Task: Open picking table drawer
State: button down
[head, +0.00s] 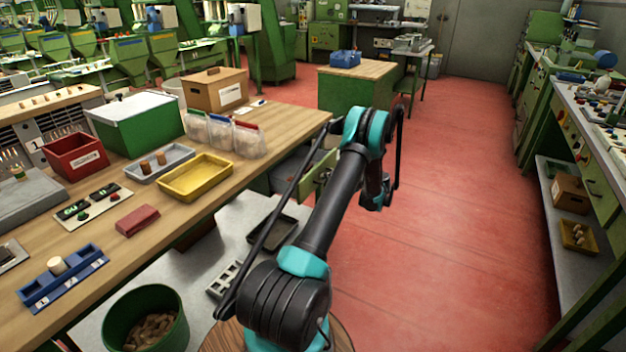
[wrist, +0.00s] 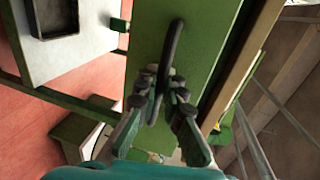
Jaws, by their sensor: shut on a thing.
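The picking table (head: 290,125) has a wooden top and stands on the left in the head view. Its drawer (head: 318,178) sticks out under the top's right end, with part of the grey inside showing; my arm covers part of it. In the wrist view the green drawer front (wrist: 205,45) fills the middle, with a dark curved bar handle (wrist: 173,45). My gripper (wrist: 162,88) is shut on the lower part of this handle.
On the table stand a yellow tray (head: 196,178), a green box with a white lid (head: 136,125) and a cardboard box (head: 213,90). A green bin (head: 145,318) with corks stands below. A black tray (head: 273,231) lies under the drawer. The red floor to the right is clear.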

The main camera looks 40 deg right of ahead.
jog(key=f+v, duration=0.1)
jog(key=v, duration=0.7)
jog(key=shift+s+d+f, duration=0.2)
jog(key=shift+s+f, duration=0.15)
jog(key=shift+s, duration=0.05)
jog(key=c, duration=1.9)
grip_release()
jog(key=v, duration=1.2)
jog(key=shift+f, duration=0.1)
